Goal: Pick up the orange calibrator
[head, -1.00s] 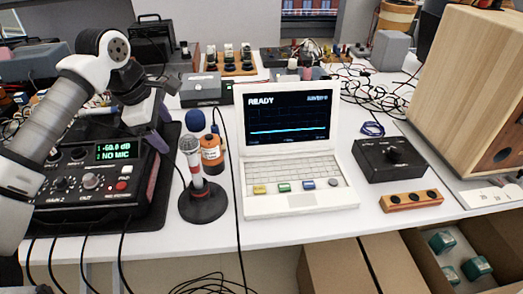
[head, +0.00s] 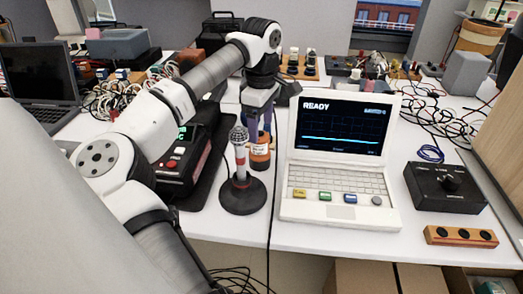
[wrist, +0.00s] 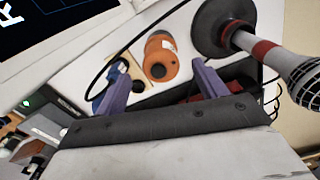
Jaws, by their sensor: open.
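The orange calibrator (head: 260,156) stands on the white table between the microphone stand and the laptop-like analyser, partly hidden by my gripper. It also shows in the wrist view (wrist: 162,52), with a pale label and a dark round hole. My gripper (head: 257,128) is open, pointing down over the calibrator. In the wrist view its two purple fingers (wrist: 160,78) are spread, with the calibrator ahead of the gap between them. I see no contact.
A microphone on a round black stand (head: 242,193) is close on the left of the calibrator. The white analyser (head: 340,172) stands to the right, reading READY. A black cable (head: 269,215) runs between them. A black recorder (head: 180,165) is further left.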

